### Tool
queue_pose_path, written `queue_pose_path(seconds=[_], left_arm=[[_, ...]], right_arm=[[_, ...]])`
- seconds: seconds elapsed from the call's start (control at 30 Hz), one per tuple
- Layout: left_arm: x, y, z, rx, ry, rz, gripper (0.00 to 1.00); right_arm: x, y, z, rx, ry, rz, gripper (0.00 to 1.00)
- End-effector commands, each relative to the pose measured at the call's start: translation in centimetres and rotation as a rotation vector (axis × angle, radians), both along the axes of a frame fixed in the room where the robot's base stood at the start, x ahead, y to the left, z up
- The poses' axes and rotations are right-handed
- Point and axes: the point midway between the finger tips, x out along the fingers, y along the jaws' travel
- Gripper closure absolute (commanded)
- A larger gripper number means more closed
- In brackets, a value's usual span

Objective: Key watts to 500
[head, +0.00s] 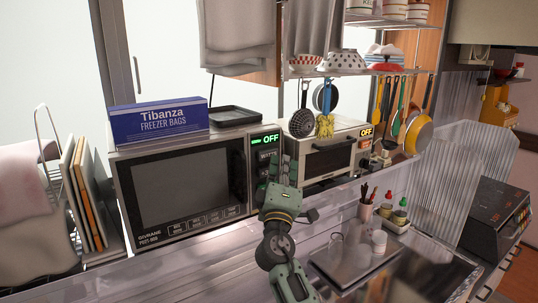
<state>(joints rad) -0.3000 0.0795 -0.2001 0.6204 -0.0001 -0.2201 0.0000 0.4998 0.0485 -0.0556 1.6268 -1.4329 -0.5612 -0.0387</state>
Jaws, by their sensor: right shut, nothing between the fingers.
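A microwave (182,183) stands on the counter left of centre, its dark door shut. Its control panel is on the right side, with a lit green display (265,139) that appears to read OFF. A label below the display looks like WATTS (267,155). My right gripper (271,172) is raised in front of this panel, shut and empty. It hides the lower part of the panel, and I cannot tell whether it touches a key. My left gripper is not in view.
A blue freezer bag box (158,121) and dark tray (235,115) sit on the microwave. A toaster oven (327,155) stands close on its right. Upright boards (80,195) are on its left. Utensils hang at right above a small tray of bottles (385,222).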

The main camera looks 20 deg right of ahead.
Motion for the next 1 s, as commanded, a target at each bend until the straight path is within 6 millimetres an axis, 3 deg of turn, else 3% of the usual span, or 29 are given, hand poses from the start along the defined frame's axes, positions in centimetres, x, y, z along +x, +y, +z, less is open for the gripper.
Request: queue_pose_path(seconds=[0.27, 0.7, 1.0], left_arm=[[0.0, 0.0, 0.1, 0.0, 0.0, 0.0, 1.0], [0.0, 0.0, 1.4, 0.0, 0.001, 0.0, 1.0], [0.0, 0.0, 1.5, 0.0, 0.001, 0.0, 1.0]], right_arm=[[-0.2, -0.1, 0.0, 0.001, 0.0, -0.001, 1.0], [-4.3, -0.7, 0.1, 0.001, 0.0, -0.001, 1.0], [-5.0, -0.7, 0.0, -0.001, 0.0, -0.002, 1.0]])
